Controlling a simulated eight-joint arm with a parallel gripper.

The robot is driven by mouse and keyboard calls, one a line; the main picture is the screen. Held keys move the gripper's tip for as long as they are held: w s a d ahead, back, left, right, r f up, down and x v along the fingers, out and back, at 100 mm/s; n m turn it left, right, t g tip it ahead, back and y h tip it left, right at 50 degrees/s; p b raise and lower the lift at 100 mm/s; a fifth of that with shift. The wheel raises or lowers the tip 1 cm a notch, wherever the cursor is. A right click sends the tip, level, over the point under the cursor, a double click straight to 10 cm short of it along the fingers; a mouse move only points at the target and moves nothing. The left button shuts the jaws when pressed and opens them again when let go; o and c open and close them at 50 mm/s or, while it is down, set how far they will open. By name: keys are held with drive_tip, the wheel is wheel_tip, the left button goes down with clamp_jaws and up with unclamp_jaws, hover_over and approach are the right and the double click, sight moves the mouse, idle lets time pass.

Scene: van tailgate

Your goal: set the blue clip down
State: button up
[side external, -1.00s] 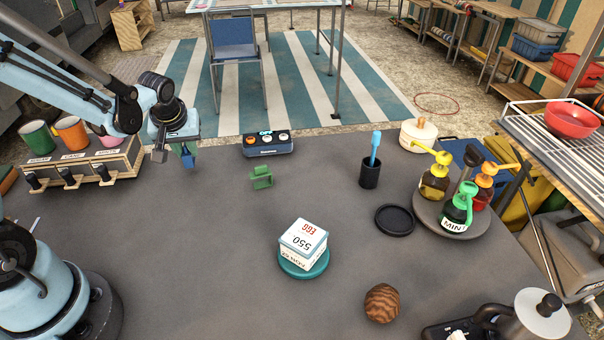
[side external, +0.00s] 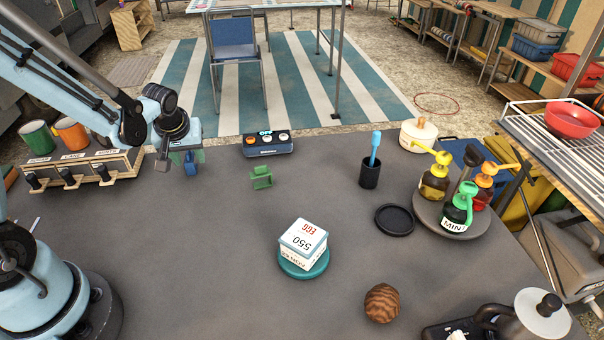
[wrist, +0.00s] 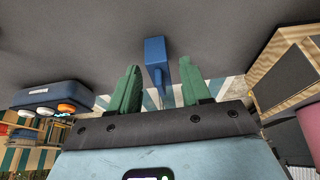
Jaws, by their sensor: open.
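The blue clip (side external: 192,169) is below my gripper at the table's back left. In the wrist view the clip (wrist: 156,52) sits between the two green fingers, with a gap on either side. My gripper (wrist: 159,67) is open around it, and the fingers do not look to be pressing on it. In the side external view my gripper (side external: 188,158) is low over the grey table (side external: 200,240). The clip appears to be at table height, but its underside contact is hard to make out.
A wooden rack with mugs (side external: 88,172) stands close on the left. A dark blue knob box (side external: 268,146) and a green bracket-like piece (side external: 262,179) are to the right. A black cup (side external: 370,173) stands further right.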

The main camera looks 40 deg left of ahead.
drive_tip(key=v, duration=1.2)
drive_tip(key=s+d+r+m+t+h, duration=0.1)
drive_tip(key=s+d+m+t+h, duration=0.2)
drive_tip(key=d+m, duration=0.6)
drive_tip(key=shift+s+d+t, duration=0.5)
drive_tip(key=shift+s+d, duration=0.15)
drive_tip(key=shift+d, duration=0.2)
